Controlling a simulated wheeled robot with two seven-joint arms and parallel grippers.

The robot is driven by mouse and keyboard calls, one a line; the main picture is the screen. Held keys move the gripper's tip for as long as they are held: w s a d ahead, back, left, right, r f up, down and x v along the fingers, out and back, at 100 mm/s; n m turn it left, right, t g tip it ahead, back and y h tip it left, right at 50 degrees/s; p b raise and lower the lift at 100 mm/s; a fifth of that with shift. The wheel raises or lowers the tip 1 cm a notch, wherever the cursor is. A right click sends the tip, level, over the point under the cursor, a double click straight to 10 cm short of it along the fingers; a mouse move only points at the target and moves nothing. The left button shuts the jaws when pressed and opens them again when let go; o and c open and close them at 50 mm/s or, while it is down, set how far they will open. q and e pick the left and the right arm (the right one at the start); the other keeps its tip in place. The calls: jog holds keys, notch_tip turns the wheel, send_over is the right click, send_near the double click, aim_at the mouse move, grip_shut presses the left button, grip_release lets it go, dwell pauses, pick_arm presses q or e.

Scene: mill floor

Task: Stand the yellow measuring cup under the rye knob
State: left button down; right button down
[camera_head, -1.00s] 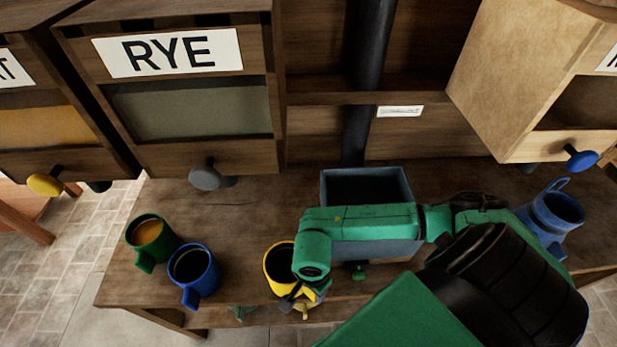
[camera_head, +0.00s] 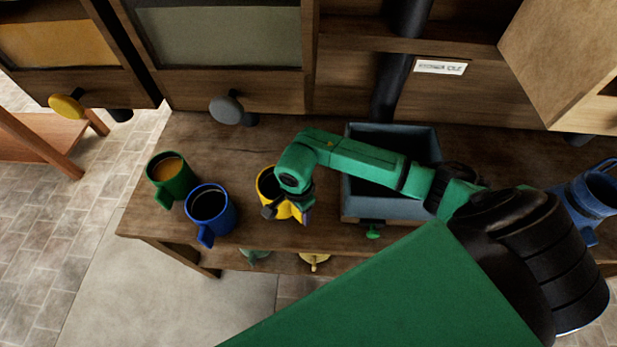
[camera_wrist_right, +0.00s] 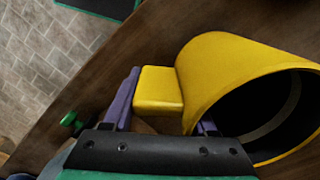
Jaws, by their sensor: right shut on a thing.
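The yellow measuring cup (camera_head: 266,184) is over the front part of the wooden bench, right of the blue cup. My right gripper (camera_head: 290,212) is at its near side, partly hidden behind my wrist. In the wrist view the purple fingers (camera_wrist_right: 160,112) are on either side of the cup's block handle, shut on it. The cup body (camera_wrist_right: 225,62) lies beyond them, its dark opening toward the lower right. I cannot tell whether the cup touches the bench. The grey rye knob (camera_head: 226,109) is farther back and left of the cup. My left gripper is out of view.
A green cup with orange contents (camera_head: 168,174) and a blue cup (camera_head: 210,210) stand at the bench's left. A grey-blue bin (camera_head: 385,207) is to the right, with a blue jug (camera_head: 590,197) beyond. Bare bench (camera_head: 205,150) lies below the rye knob.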

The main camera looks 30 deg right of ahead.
jog(key=w+b, duration=0.1)
jog(key=w, duration=0.1)
jog(key=w+a+b, duration=0.1)
jog(key=w, duration=0.1)
jog(key=w+f+b, duration=0.1)
jog(key=w, duration=0.1)
jog(key=shift+w+a, duration=0.15)
jog(key=shift+a, duration=0.05)
jog(key=shift+f+b, duration=0.7)
jog(key=shift+b, duration=0.05)
jog(key=shift+c, duration=0.6)
grip_release()
